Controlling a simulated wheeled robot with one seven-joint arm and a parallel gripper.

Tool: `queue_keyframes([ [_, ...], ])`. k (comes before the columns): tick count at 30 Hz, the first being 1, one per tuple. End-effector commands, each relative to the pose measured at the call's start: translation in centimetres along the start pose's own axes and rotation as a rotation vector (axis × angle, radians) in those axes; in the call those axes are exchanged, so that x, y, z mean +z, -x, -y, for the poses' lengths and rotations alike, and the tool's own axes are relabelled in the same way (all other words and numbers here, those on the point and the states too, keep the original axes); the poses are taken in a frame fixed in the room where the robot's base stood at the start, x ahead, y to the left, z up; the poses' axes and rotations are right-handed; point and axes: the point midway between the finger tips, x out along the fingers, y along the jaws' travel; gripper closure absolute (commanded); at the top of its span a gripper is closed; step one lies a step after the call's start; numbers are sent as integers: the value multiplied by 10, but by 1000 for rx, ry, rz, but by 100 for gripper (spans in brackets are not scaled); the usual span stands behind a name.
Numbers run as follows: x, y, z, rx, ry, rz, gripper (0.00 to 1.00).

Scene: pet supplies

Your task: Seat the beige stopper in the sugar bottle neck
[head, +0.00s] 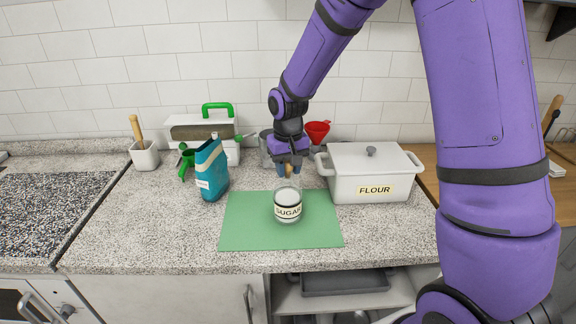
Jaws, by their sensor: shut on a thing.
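The sugar bottle (287,203), a clear jar with white contents and a SUGAR label, stands upright on the green mat (242,225). My gripper (289,171) points down directly over the bottle's mouth. It is shut on the beige stopper (289,170), of which only a small tan part shows between the fingers. The stopper is at or just above the neck. The fingers hide the neck, so I cannot tell whether the stopper touches or enters it.
A white FLOUR bin (372,174) stands close at the right. A teal carton (210,171) stands at the left. Behind are a red funnel (317,130), a metal can (265,148) and a white box with a green handle (205,136). The mat's front is clear.

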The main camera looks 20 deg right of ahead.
Motion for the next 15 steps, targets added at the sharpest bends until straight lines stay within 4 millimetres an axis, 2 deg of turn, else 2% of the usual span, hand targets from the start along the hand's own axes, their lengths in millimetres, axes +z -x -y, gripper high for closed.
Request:
queue_keyframes([
  [15,0,-12,0,0,0,0,88],
])
